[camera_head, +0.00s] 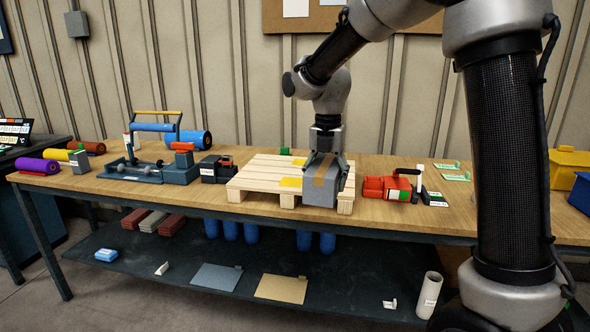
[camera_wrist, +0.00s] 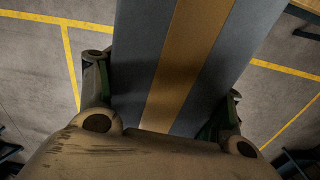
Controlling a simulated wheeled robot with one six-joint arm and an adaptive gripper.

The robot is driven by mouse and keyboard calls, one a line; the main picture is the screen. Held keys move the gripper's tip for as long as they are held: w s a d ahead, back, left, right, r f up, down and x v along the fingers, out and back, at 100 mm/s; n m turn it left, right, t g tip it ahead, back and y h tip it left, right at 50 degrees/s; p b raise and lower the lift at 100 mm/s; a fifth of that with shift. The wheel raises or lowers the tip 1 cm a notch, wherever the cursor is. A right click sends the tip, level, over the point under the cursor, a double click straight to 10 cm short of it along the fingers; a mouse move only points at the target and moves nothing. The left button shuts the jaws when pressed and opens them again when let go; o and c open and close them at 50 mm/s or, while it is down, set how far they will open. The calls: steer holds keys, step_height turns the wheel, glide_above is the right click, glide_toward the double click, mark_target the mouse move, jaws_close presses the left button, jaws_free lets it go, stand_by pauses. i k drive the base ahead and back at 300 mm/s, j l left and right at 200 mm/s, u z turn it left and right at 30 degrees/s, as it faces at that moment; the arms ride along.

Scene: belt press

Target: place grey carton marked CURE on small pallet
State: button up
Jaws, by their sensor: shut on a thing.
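The grey carton (camera_head: 319,196) with a tan tape stripe is held in my gripper (camera_head: 328,163), at the front right part of the small wooden pallet (camera_head: 250,181). The carton hides the pallet's front right area, and I cannot tell whether it touches the slats. No CURE marking is readable on its visible faces. In the wrist view the carton (camera_wrist: 140,62) fills the space between my gripper's two fingers (camera_wrist: 165,105). Yellow patches (camera_head: 291,182) show on the pallet beside the carton.
A red tool (camera_head: 386,188) stands right of the pallet, and a dark block-shaped device (camera_head: 215,168) stands close on its left. A blue press-like fixture (camera_head: 150,160) is further left. Bins stand far right.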

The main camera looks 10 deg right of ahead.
mark_target(297, 171)
steer(key=i, duration=1.25)
